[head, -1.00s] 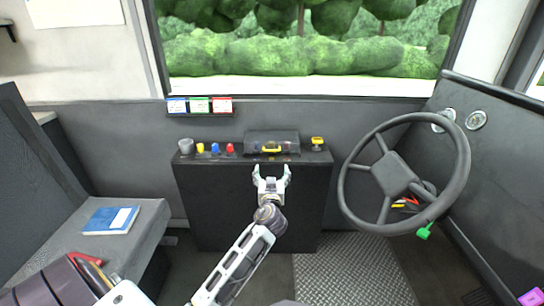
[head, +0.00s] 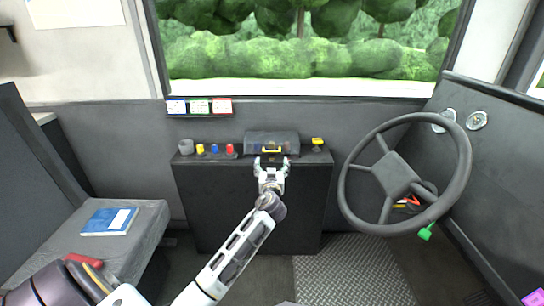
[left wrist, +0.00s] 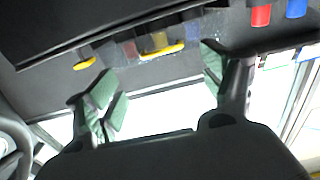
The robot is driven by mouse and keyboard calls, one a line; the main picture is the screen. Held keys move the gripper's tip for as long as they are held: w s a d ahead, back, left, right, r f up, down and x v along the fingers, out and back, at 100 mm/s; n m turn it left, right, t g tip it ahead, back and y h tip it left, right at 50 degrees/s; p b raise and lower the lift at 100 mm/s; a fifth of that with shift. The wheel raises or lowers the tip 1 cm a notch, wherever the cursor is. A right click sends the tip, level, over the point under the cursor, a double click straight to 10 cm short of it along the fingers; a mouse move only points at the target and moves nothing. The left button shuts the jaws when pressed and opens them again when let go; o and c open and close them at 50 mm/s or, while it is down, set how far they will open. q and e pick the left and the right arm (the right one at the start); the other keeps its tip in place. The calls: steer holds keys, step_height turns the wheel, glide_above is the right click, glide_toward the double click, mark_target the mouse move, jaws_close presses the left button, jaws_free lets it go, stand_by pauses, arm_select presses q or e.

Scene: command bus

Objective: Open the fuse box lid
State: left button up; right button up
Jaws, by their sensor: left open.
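The fuse box (head: 262,137) is a dark box with a see-through lid, on top of the black console. A yellow handle (head: 272,149) is on its front edge. The handle also shows in the left wrist view (left wrist: 162,51), roughly between the fingers. My left gripper (head: 271,162) is open, right in front of the fuse box, with its fingertips close to the handle. In the left wrist view its green-padded fingers (left wrist: 158,82) are spread apart with nothing between the pads. I cannot tell whether they touch the handle. The lid looks shut. My right gripper is not in view.
Yellow, blue and red fuses (head: 215,149) and a grey cup (head: 185,147) stand left of the fuse box. A yellow-topped piece (head: 317,143) stands to its right. The steering wheel (head: 405,175) is at the right, a seat with a blue book (head: 108,221) at the left.

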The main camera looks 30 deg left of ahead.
mark_target(272, 154)
arm_select(q)
steer(key=shift+b+x, duration=0.9)
steer(key=shift+x, duration=3.35)
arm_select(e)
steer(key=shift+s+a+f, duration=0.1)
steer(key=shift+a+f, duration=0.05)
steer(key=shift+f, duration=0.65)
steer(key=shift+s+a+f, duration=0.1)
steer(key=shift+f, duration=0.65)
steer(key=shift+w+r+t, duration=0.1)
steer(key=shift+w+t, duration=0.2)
arm_select(q)
steer(key=c, duration=1.7)
jaws_close()
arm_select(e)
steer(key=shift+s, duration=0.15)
